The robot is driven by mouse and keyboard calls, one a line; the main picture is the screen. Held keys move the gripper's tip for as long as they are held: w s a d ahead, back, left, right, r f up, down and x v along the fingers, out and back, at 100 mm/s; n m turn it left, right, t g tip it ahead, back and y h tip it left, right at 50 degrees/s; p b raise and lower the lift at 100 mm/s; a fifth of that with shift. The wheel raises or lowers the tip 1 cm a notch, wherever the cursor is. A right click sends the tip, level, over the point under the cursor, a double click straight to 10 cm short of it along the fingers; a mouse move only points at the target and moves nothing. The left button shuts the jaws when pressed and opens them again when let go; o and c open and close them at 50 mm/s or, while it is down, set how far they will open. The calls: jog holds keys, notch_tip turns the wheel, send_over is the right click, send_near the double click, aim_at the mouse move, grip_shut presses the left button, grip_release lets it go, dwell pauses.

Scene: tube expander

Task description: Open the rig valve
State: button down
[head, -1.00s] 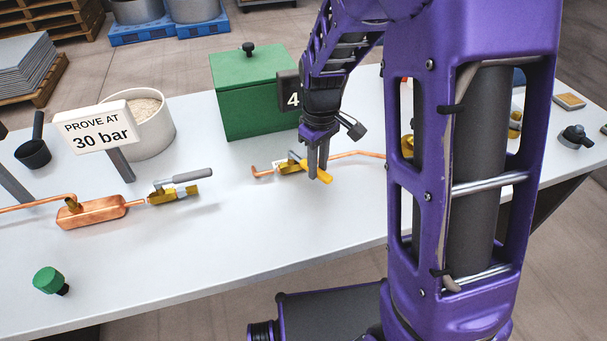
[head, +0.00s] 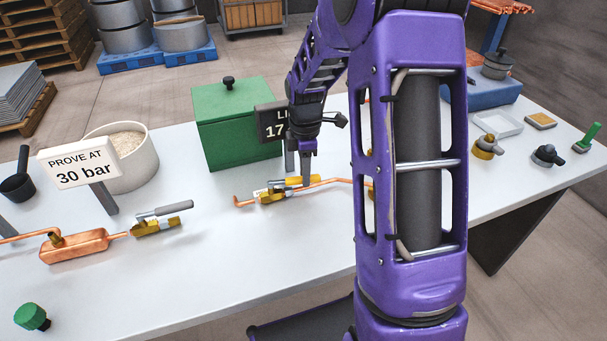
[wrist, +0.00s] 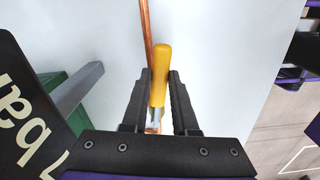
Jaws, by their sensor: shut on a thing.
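The rig valve (head: 271,194) is a brass valve on a thin copper pipe, right of the table's middle in the head view. Its yellow handle (head: 312,181) points right, roughly along the pipe. In the wrist view the yellow handle (wrist: 161,65) lies between the dark fingers, nearly in line with the copper pipe. My gripper (head: 299,180) points down and is shut on the handle; it also shows in the wrist view (wrist: 160,85). The fingers hide part of the handle in the head view, and my arm hides the pipe's right end.
A second brass valve (head: 153,227) with a grey handle joins a copper vessel (head: 75,245) at left. A green box (head: 235,130) and a dark sign (head: 268,122) stand close behind my gripper.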

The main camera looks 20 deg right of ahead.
jog(key=shift+w+n+p, duration=0.45)
jog(key=shift+w+n, duration=0.35)
jog(key=shift+n, duration=0.3)
jog(key=c, duration=0.7)
grip_release()
notch_tip(320, 180, up, 18)
jog(key=shift+f+p, duration=0.25)
jog(key=shift+p, duration=0.15)
